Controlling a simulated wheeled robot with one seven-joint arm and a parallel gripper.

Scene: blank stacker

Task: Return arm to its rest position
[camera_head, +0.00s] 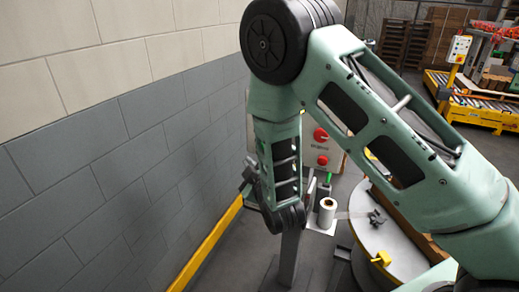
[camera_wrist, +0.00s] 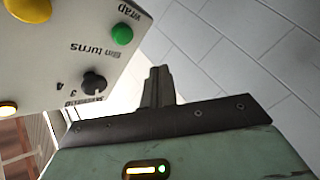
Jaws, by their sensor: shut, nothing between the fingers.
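My green arm (camera_head: 385,110) fills the middle and right of the head view. It rises to a big dark joint (camera_head: 272,40) and folds down beside the block wall. My gripper (camera_wrist: 159,72) shows in the wrist view with its dark fingers together and nothing between them. In the head view the fingers are hard to make out beside the lower arm. A pale control panel (camera_wrist: 70,45) is at the left of the wrist view, upside down, with a green button (camera_wrist: 121,34) and a black knob (camera_wrist: 93,82). The gripper is apart from it.
A block wall (camera_head: 130,130) with a yellow rail (camera_head: 212,245) at its foot runs along the left. A panel with red buttons (camera_head: 321,134) stands behind the arm. A white roll (camera_head: 327,212) and a round grey platform (camera_head: 372,240) are below. A yellow conveyor (camera_head: 480,113) is far right.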

